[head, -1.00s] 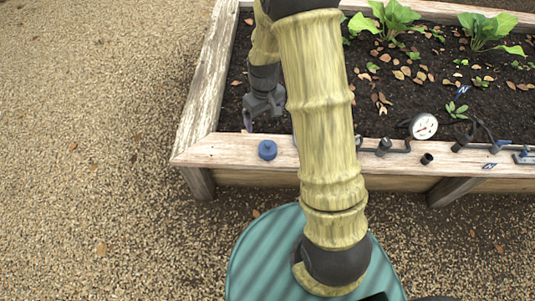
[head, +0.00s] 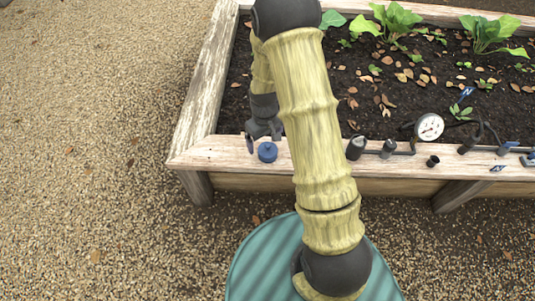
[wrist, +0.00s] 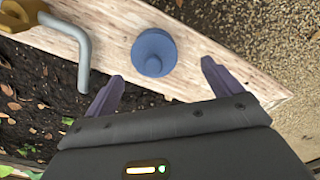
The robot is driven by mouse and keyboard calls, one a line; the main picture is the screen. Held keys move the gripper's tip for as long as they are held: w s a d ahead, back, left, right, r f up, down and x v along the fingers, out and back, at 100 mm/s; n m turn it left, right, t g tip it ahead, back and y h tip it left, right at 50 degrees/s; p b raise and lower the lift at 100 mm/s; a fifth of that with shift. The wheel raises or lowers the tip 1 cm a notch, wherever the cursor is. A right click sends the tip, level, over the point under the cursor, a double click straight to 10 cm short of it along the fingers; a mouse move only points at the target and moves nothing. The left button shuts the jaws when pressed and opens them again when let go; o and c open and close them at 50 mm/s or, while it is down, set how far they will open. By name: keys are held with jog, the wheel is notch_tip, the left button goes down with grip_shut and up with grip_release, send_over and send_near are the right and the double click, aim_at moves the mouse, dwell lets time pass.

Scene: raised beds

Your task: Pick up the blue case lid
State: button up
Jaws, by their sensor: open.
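The blue case lid (head: 267,153) is a small round disc with a knob. It sits on the wooden front rim of the raised bed, near the left corner. My gripper (head: 263,140) is just behind and above it in the head view. In the wrist view the lid (wrist: 154,52) lies just beyond the fingertips, between their lines. My gripper (wrist: 162,72) is open and empty there, with both purple fingers apart and not visibly touching the lid.
The wooden rim (head: 220,152) borders dark soil with leafy plants (head: 487,35). A dial gauge (head: 429,127) and several dark fittings (head: 388,149) stand along the rim to the right. The wrist view shows a bent grey metal rod (wrist: 82,55) nearby. Gravel (head: 90,130) lies open at left.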

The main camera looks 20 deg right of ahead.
aim_at(268, 149)
jog(key=shift+f, duration=0.45)
jog(key=f+b, duration=0.2)
jog(key=f, duration=0.1)
jog(key=d+f+b, duration=0.1)
jog(key=f, duration=0.1)
jog(key=shift+s+f, duration=0.1)
jog(key=shift+f, duration=0.1)
jog(key=shift+r, duration=0.1)
jog(key=c, duration=1)
